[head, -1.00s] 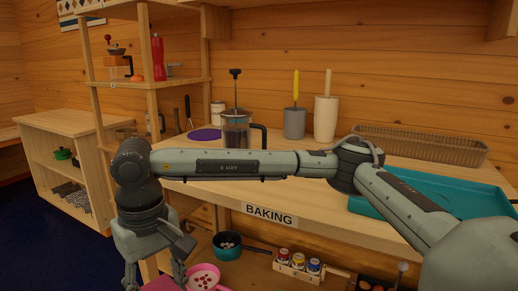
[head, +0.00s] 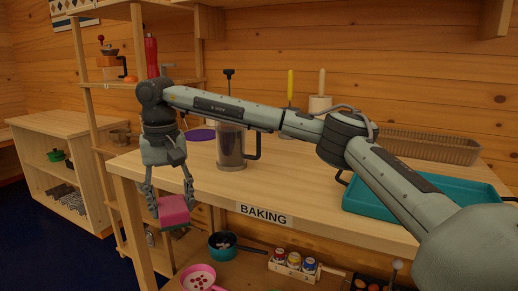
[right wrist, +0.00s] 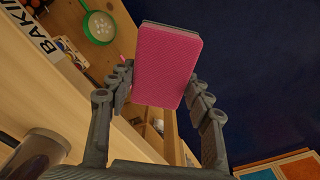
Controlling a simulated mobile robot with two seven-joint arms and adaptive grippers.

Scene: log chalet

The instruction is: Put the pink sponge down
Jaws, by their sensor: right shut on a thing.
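My right gripper (head: 171,203) hangs fingers down and is shut on the pink sponge (head: 174,212), which has a dark layer along one face. The sponge is held in the air near the left front corner of the baking counter (head: 190,172). In the right wrist view the sponge (right wrist: 168,65) sits between the two fingers, with the counter (right wrist: 75,110) on the left and dark blue floor on the right. My left gripper is not in view.
A glass press (head: 231,145) stands on the counter near a purple disc (head: 201,135). A teal tray (head: 435,196) and a wicker basket (head: 430,147) lie to the right. A pot (head: 222,245) and a pink strainer (head: 198,277) are below. The counter's front left is clear.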

